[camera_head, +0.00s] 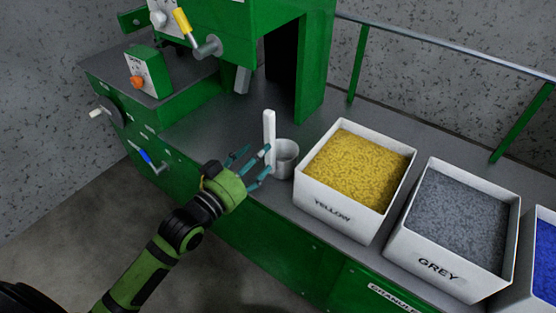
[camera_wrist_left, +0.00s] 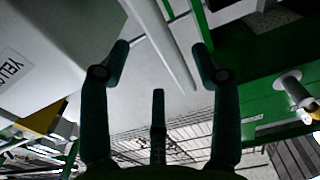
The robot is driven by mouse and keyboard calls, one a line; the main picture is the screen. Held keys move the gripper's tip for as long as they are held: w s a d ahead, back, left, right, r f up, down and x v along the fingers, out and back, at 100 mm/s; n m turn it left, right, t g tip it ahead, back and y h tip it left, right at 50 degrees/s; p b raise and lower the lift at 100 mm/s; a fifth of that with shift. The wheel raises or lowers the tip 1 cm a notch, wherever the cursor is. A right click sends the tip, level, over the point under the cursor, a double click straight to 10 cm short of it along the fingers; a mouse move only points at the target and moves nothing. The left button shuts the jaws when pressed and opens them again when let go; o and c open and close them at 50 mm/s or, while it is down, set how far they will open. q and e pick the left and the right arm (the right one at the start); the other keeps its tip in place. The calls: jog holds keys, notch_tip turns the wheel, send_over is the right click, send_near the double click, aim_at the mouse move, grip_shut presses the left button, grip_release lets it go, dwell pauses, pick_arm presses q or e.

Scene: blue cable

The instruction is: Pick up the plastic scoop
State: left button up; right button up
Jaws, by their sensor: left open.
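The plastic scoop (camera_head: 285,160) is a grey-white cup with a tall white upright handle. It stands on the grey machine top, left of the yellow bin. My left gripper (camera_head: 257,163) is open and empty beside the scoop, on its left and near side. One finger overlaps the lower handle in the head view; I cannot tell if it touches. In the left wrist view, a long pale bar (camera_wrist_left: 160,45), probably the handle, lies between the spread fingertips of my left gripper (camera_wrist_left: 160,62). My right gripper is not in view.
A white bin of yellow granules (camera_head: 324,203) stands close right of the scoop, then a grey bin (camera_head: 439,264) and a blue bin (camera_head: 543,230). The green machine (camera_head: 316,65) rises behind. A rail (camera_head: 440,47) runs along the back.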

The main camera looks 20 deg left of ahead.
aim_at(274, 141)
pick_arm(q)
jog(key=x, duration=0.6)
jog(key=shift+w+d+r, duration=0.1)
jog(key=shift+w+r, duration=0.05)
jog(key=shift+w, duration=0.2)
grip_shut()
